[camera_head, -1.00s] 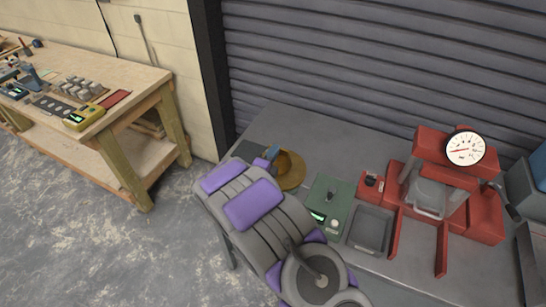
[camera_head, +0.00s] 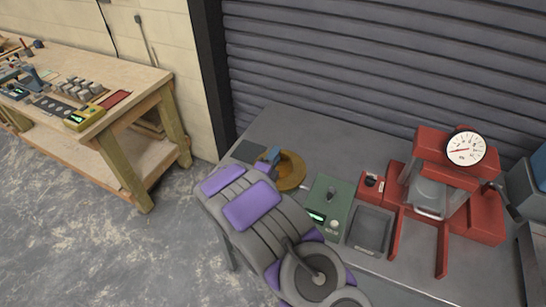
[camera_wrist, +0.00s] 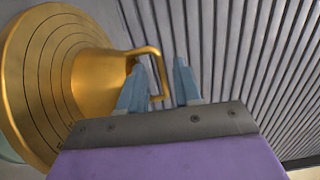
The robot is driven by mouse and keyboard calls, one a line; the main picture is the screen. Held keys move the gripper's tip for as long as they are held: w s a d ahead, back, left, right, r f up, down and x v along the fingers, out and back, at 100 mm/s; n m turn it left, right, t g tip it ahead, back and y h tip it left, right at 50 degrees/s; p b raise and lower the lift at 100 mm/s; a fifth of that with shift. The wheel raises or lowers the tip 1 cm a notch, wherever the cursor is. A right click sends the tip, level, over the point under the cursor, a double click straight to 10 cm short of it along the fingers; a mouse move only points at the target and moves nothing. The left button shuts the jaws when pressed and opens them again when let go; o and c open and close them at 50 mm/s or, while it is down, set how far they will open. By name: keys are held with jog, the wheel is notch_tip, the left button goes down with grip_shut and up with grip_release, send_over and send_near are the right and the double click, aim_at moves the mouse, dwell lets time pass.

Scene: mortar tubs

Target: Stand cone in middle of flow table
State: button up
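The flow table is a round brass disc with ring grooves (camera_wrist: 28,75); in the head view it is the brass round (camera_head: 292,181) on the grey bench. The brass cone (camera_wrist: 92,84) has its wide end against the disc in the wrist view, and its loop handle (camera_wrist: 159,75) points towards my gripper (camera_wrist: 159,64). My two blue fingers are apart, one on each side of the handle's outer bar, with a gap visible. In the head view my gripper (camera_head: 272,156) is at the disc and partly hides the cone. Exact centring cannot be told.
Right of the disc are a green scale (camera_head: 325,205), a dark tray (camera_head: 370,231) and a red press with a dial (camera_head: 430,185). A ribbed shutter (camera_head: 380,60) stands behind the bench. A wooden workbench (camera_head: 100,65) is at left.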

jog(key=shift+s+r, duration=0.1)
jog(key=v, duration=1.1)
jog(key=shift+s+p, duration=0.4)
jog(key=shift+w+a, duration=0.1)
jog(key=shift+w, duration=0.05)
jog(key=w+r+n+g+y, duration=0.2)
jog(key=w+n+g+y, duration=0.2)
jog(key=g+y, duration=0.1)
jog(key=s+d+r+n+g+y, duration=0.2)
jog(key=s+r+n+g+y, duration=0.25)
jog(key=s+r+n, duration=0.3)
jog(key=s+d+r+n+g+h, duration=0.1)
jog(key=s+d+r+n+g, duration=0.1)
jog(key=s+d, duration=0.5)
jog(key=s+d+r+n+g+h, duration=0.1)
jog(key=s+d+r+n+g, duration=0.2)
jog(key=s+d, duration=0.5)
jog(key=s+d+r+n+g+h, duration=0.1)
jog(key=s+d+r+n+g, duration=0.2)
jog(key=s, duration=1.5)
jog(key=d+n+g, duration=0.1)
jog(key=d+n, duration=0.1)
jog(key=d, duration=0.2)
jog(key=shift+s+d, duration=0.15)
jog(key=shift+s, duration=0.15)
